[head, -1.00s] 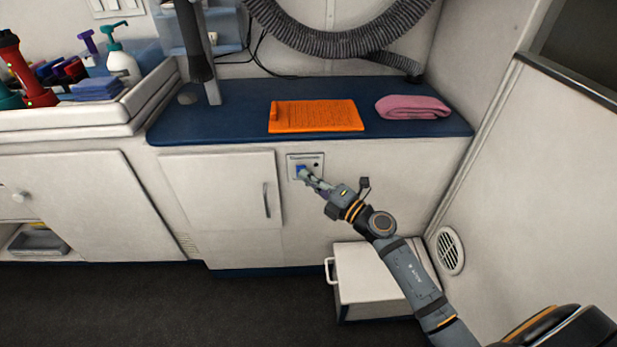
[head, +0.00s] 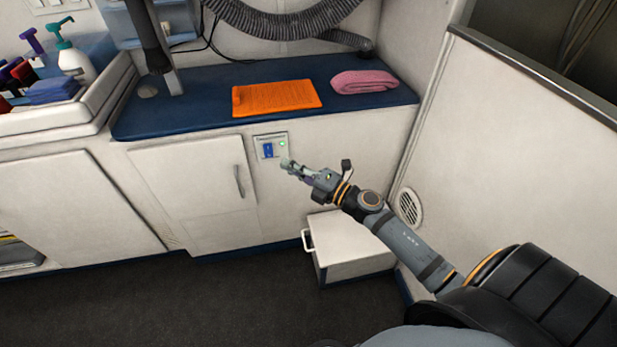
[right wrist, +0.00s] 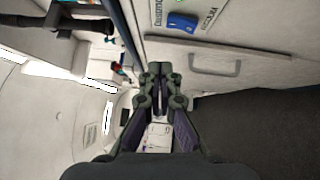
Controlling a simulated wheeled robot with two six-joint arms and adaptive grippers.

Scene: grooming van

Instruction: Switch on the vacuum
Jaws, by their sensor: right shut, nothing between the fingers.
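The vacuum switch panel (head: 259,142) is a small pale plate on the white cabinet front, below the blue counter. In the right wrist view the blue rocker (right wrist: 183,21) is near the top, beyond and beside the shut fingertips (right wrist: 159,70). My left gripper is not in view.
An orange clipboard-like board (head: 277,98) and a folded pink towel (head: 364,82) lie on the blue counter (head: 200,113). A white box with a handle (head: 345,245) stands on the floor below my right arm. The grey ribbed hose (head: 285,22) hangs above.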

